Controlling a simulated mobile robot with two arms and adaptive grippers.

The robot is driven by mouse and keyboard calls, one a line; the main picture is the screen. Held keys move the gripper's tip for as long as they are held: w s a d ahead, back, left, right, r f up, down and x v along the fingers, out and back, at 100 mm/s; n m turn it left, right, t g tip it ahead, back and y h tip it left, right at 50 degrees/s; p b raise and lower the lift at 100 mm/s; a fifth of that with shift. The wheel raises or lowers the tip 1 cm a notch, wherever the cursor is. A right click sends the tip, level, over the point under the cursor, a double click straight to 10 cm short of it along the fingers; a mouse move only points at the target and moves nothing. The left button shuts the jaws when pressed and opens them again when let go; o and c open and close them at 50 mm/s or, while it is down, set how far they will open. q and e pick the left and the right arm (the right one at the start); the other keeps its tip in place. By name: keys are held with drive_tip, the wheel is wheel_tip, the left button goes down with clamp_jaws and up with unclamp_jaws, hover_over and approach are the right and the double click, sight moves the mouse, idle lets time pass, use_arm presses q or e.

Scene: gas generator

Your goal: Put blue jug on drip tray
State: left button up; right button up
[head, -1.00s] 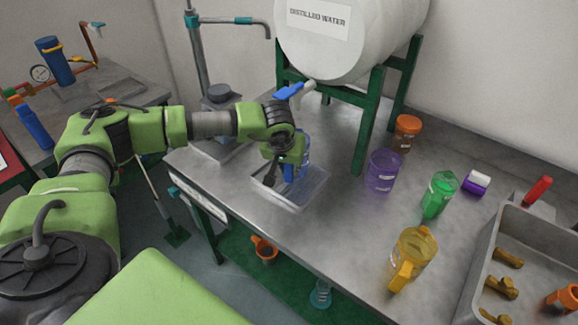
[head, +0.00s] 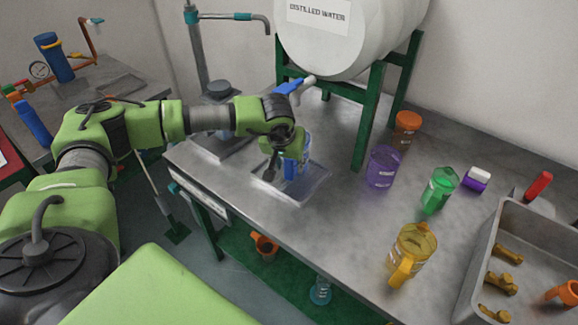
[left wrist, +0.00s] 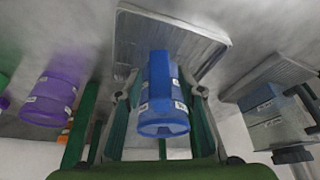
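The blue jug (head: 293,168) stands upright over the clear, shallow drip tray (head: 309,190) below the barrel's tap in the head view. In the left wrist view the blue jug (left wrist: 162,105) is in the middle, with the grey drip tray (left wrist: 205,40) behind it. My left gripper (head: 283,160) is at the jug, partly covering it from the left. Its fingers (left wrist: 162,90) lie on both sides of the jug, with narrow gaps visible, so it looks open around it. The jug's base contact is hard to see. My right gripper is not in view.
The distilled water barrel (head: 345,40) with its blue tap (head: 295,87) is just above my left gripper. Its green stand leg (head: 368,118) and a purple jug (head: 382,168) are to the right. Green (head: 438,190) and yellow (head: 412,250) jugs stand farther right, beside a grey bin (head: 470,275).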

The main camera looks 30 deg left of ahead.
use_arm(q)
drive_tip(key=b+v, duration=0.2)
drive_tip(key=v, duration=0.8)
drive_tip(key=shift+s+r, duration=0.2)
drive_tip(key=shift+r, duration=0.15)
